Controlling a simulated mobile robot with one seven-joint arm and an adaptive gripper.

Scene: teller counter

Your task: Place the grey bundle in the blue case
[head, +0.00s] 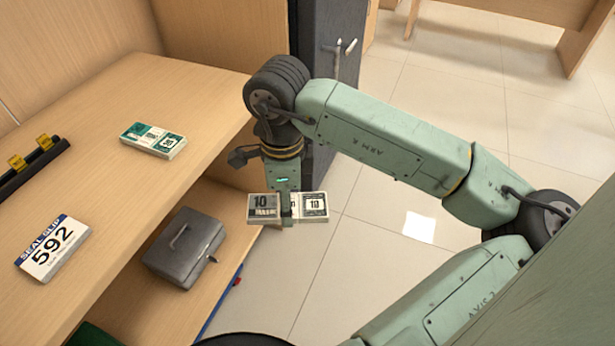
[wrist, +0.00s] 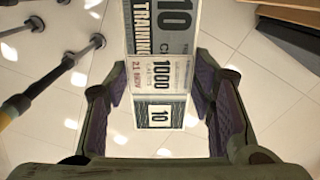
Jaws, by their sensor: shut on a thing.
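The grey bundle (head: 263,208), a banded stack of notes marked 10, is held between the fingers of my gripper (head: 287,213). It hangs in the air beyond the counter's right edge, over the floor in the picture. In the wrist view the bundle (wrist: 161,42) runs lengthwise between the two fingers of my gripper (wrist: 162,82), with its white band marked 1000 between them. I cannot make out a blue case; only a thin blue edge (head: 219,306) shows beside the lower shelf, and I cannot tell what it belongs to.
A grey lockable box (head: 186,248) sits on the lower shelf. A dark cabinet (head: 335,60) stands behind my gripper.

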